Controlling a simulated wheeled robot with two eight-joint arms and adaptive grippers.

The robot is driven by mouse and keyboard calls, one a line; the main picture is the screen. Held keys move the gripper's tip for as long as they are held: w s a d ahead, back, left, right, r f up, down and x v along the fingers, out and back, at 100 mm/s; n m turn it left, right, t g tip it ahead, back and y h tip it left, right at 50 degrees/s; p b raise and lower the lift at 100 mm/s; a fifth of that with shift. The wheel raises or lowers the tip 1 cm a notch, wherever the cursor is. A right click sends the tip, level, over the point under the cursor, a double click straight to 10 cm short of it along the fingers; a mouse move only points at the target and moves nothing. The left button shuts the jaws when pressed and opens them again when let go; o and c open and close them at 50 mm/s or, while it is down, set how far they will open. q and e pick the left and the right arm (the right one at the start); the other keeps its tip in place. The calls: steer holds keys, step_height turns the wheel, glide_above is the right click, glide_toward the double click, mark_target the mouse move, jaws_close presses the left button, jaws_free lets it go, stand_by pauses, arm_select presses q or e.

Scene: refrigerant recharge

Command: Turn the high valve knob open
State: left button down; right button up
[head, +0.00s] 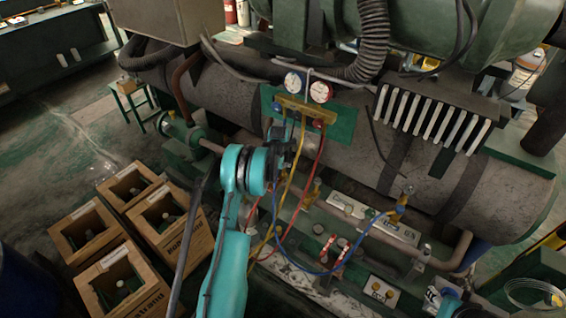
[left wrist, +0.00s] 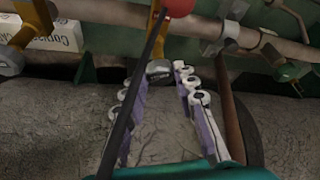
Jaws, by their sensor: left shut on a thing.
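My left gripper (head: 284,150) reaches in from the left in front of the dark tank, just below the gauge manifold (head: 303,112). The manifold carries two round gauges, a blue knob (head: 276,107) at its left and a red knob (head: 319,123) at its right. In the left wrist view, the left gripper's (left wrist: 159,82) purple-and-white fingers close on a small grey block-like piece (left wrist: 160,69); I cannot tell whether it is the high valve knob. A red ball-shaped part (left wrist: 179,6) shows at the top edge. My right gripper is not in view.
Yellow, red and blue hoses hang from the manifold near my left arm. A pipe with brass fittings (head: 398,208) runs below the tank (head: 345,150). Several wooden crates (head: 190,262) stand at lower left. Open floor lies at far left. A black hose (left wrist: 128,105) crosses the wrist view.

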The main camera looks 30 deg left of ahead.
arm_select(q)
steer(key=n, duration=0.2)
steer(key=n+g+y, duration=0.1)
steer(key=n, duration=0.1)
steer(key=shift+w+d+n, duration=0.15)
steer(key=shift+d+n, duration=0.05)
steer(key=shift+n, duration=0.1)
steer(key=n+g, duration=0.1)
steer(key=n, duration=0.1)
steer(key=n+g+y, duration=0.1)
steer(key=n, duration=0.2)
steer(key=shift+w+d+n+y, duration=0.1)
steer(key=shift+w+n+y, duration=0.05)
steer(key=shift+n+y, duration=0.15)
steer(key=c, duration=1.2)
jaws_free()
